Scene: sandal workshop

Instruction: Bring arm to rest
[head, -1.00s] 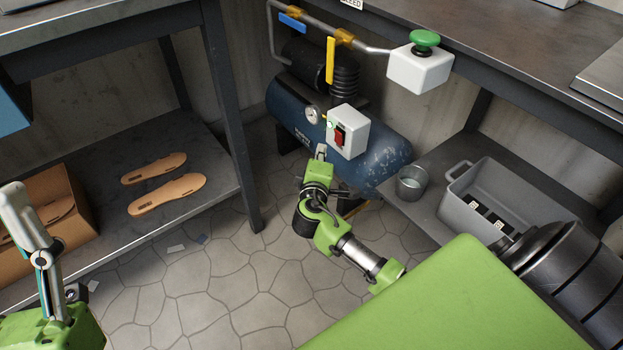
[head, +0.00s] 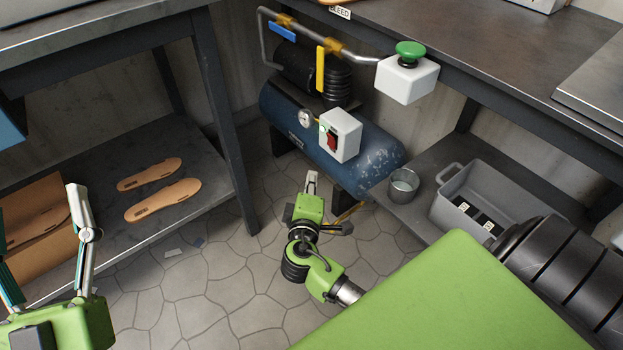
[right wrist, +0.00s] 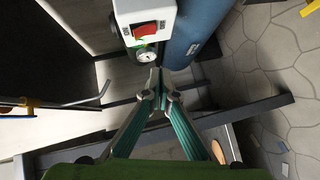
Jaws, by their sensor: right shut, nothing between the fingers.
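My right gripper (head: 311,180) hangs over the floor, just in front of the compressor, with its fingers together and nothing between them. In the right wrist view the fingertips (right wrist: 160,82) meet below the white switch box (right wrist: 145,20) and are apart from it. My left gripper (head: 42,225) is at the lower left edge, in front of the left shelf. Its two fingers are spread apart and I see nothing held; the left finger is partly cut off by the frame.
The blue compressor tank (head: 375,160) carries a white switch box (head: 340,135) with a red switch. A metal cup (head: 403,186) and grey bin (head: 445,210) stand right. Two insoles (head: 162,200) lie on the left shelf.

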